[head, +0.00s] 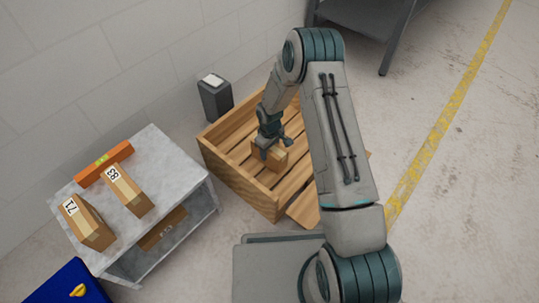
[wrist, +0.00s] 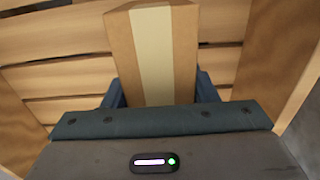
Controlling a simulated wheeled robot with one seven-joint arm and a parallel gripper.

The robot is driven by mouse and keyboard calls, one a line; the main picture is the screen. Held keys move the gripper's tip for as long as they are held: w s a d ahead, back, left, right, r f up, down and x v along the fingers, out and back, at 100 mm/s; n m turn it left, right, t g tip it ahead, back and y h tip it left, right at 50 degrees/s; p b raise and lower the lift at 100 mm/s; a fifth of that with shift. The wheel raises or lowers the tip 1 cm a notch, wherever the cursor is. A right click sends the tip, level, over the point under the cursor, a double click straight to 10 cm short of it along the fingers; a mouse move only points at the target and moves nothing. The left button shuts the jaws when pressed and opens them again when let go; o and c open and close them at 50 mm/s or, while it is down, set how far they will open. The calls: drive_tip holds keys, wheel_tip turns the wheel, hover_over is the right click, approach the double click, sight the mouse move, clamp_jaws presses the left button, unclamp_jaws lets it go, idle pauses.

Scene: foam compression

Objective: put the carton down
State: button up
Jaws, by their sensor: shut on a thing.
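A brown carton (head: 279,155) with a pale tape strip is in my gripper (head: 273,143), inside the wooden crate (head: 243,183). In the wrist view the carton (wrist: 153,50) fills the space between my fingers (wrist: 158,92), with crate slats (wrist: 60,85) behind it. My gripper is shut on the carton. I cannot tell whether the carton's underside touches the crate floor, as that is hidden.
A grey table (head: 165,160) at the left holds a carton marked 83 (head: 127,190), a carton marked 71 (head: 89,223) and an orange level (head: 104,164). A dark bin (head: 215,98) stands behind the crate. A blue box (head: 68,287) is at the lower left.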

wheel_tip(320, 180, down, 2)
drive_tip(key=shift+f+b, duration=0.25)
drive_tip(key=shift+b, duration=0.25)
drive_tip(key=shift+r, duration=0.1)
drive_tip(key=o, duration=1.3)
drive_tip(key=shift+o, duration=0.2)
wheel_tip(320, 180, up, 12)
drive_tip(key=p, duration=0.5)
